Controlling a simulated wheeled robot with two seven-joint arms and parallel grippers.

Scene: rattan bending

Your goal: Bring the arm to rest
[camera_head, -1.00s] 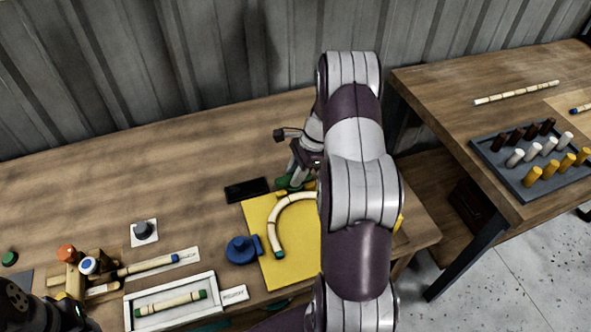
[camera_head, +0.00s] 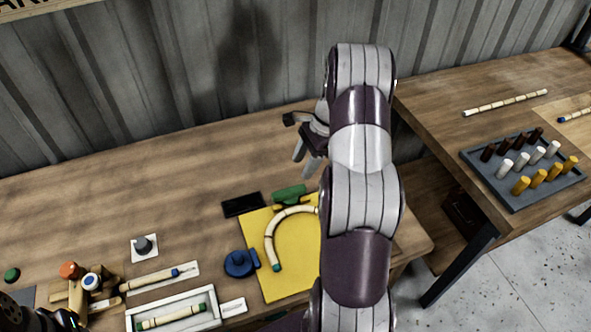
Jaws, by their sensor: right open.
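My right arm rises through the middle of the view. Its right gripper (camera_head: 306,154) is open and empty, its fingers pointing down above the table behind the yellow board (camera_head: 290,274). A curved rattan piece (camera_head: 274,236) with a green end lies on the board; my right arm hides the board's right part. A green block (camera_head: 290,193) sits at the board's back edge, apart from the gripper. Only a dark part of my left arm shows at the lower left corner; its gripper fingers are not seen.
A blue round knob (camera_head: 240,263) and a black flat box (camera_head: 243,204) stand beside the board. A white tray (camera_head: 131,322) holds a straight rattan piece (camera_head: 172,317). On the right table, a grey peg tray (camera_head: 517,206) stands near a long rattan stick (camera_head: 505,103). The left table's back is clear.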

